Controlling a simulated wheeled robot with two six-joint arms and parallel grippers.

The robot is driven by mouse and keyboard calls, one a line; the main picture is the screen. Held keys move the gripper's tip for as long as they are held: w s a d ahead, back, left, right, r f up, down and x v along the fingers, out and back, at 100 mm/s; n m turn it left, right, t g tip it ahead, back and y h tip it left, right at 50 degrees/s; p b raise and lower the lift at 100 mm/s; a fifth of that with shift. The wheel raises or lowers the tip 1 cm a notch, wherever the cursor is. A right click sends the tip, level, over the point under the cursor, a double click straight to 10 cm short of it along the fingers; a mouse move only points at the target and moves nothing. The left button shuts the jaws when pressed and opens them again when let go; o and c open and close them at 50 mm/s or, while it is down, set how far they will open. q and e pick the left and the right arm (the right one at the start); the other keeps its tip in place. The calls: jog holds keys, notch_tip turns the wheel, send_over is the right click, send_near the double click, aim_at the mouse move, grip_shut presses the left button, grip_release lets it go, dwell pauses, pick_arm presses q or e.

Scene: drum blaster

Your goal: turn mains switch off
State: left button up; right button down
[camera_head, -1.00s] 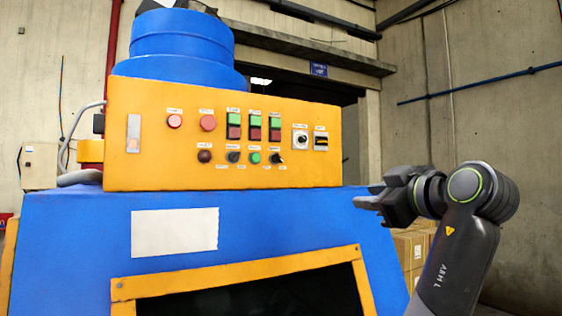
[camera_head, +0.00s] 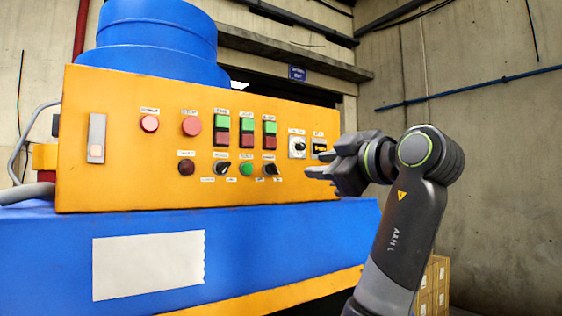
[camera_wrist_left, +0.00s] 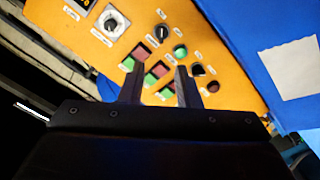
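The orange control panel (camera_head: 125,180) carries several buttons and switches. At its right end are a rotary switch (camera_head: 297,146) with a black knob on a white plate and a yellow-and-black switch (camera_head: 319,147). Which control is the mains switch I cannot tell from the labels. The rotary switch also shows upper left in the left wrist view (camera_wrist_left: 111,23). My left gripper (camera_head: 322,165) is in front of the panel's right end, just below these switches. In the left wrist view its two fingers (camera_wrist_left: 159,86) stand apart with nothing between them. My right gripper is out of view.
The lower row has black selector knobs (camera_head: 271,169) and a green button (camera_head: 246,169). Green-and-red button pairs (camera_head: 222,131) and red buttons (camera_head: 191,126) sit above. The blue machine body (camera_head: 250,240) juts out below the panel. Cardboard boxes (camera_head: 431,285) stand right.

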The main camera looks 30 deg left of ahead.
pick_arm(q)
jog(key=p, duration=0.2)
send_near(277, 169)
jog(key=p+x, duration=0.3)
jog(key=x, duration=0.3)
jog(key=shift+a+r, duration=0.2)
jog(key=shift+w+a+p, duration=0.15)
jog(key=shift+a+p, duration=0.2)
jog(key=shift+w+a+f, duration=0.2)
jog(key=shift+w+a, duration=0.15)
jog(key=shift+a, duration=0.3)
jog(key=shift+d, duration=0.1)
grip_shut()
